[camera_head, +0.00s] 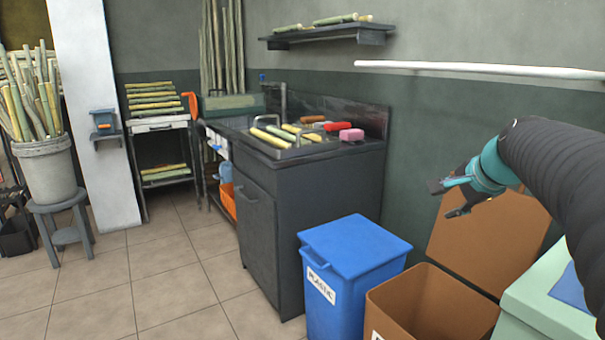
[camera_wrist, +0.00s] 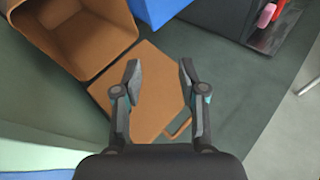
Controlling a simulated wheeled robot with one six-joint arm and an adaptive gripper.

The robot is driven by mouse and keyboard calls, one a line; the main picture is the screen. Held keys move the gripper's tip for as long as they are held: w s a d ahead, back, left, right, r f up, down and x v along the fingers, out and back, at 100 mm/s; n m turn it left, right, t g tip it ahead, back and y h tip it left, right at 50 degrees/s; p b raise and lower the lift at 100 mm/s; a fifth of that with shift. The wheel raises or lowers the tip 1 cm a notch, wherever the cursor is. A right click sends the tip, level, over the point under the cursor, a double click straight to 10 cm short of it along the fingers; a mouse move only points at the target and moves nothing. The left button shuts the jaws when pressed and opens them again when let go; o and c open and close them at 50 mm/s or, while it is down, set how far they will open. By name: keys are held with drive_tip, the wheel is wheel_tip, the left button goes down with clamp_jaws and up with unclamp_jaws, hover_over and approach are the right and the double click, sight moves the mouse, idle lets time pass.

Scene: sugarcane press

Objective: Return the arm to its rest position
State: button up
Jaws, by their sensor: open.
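My gripper (camera_head: 447,198) is at the right of the head view, at the end of my black arm. It is open and empty, above the brown bin (camera_head: 432,300) and in front of that bin's raised brown lid (camera_head: 490,235). In the wrist view my gripper's two fingers (camera_wrist: 160,72) stand apart with nothing between them. The brown lid (camera_wrist: 150,100) shows behind them, and the open brown bin (camera_wrist: 80,40) is at the upper left.
A blue bin (camera_head: 353,252) labelled PLASTIC stands left of the brown bin. A pale green bin (camera_head: 548,300) is at the right, below my arm. A dark sink counter (camera_head: 262,235) holds cane pieces and a pink sponge (camera_head: 351,135).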

drive_tip(key=s+a+f+n+g, duration=0.1)
drive_tip(key=s+a+f+n, duration=0.3)
drive_tip(key=s, duration=0.4)
drive_tip(key=s+a+f+n+g, duration=0.1)
drive_tip(key=s+a+f+n, duration=0.4)
drive_tip(key=s, duration=0.4)
drive_tip(key=s+a+f+n+g, duration=0.1)
drive_tip(key=s+a+f+n, duration=0.4)
drive_tip(key=s, duration=0.4)
wheel_tip(320, 180, down, 2)
drive_tip(key=shift+a+f+n+h, duration=0.15)
drive_tip(key=shift+f+n+h, duration=0.1)
drive_tip(key=shift+n+h, duration=0.2)
drive_tip(key=shift+s, duration=0.1)
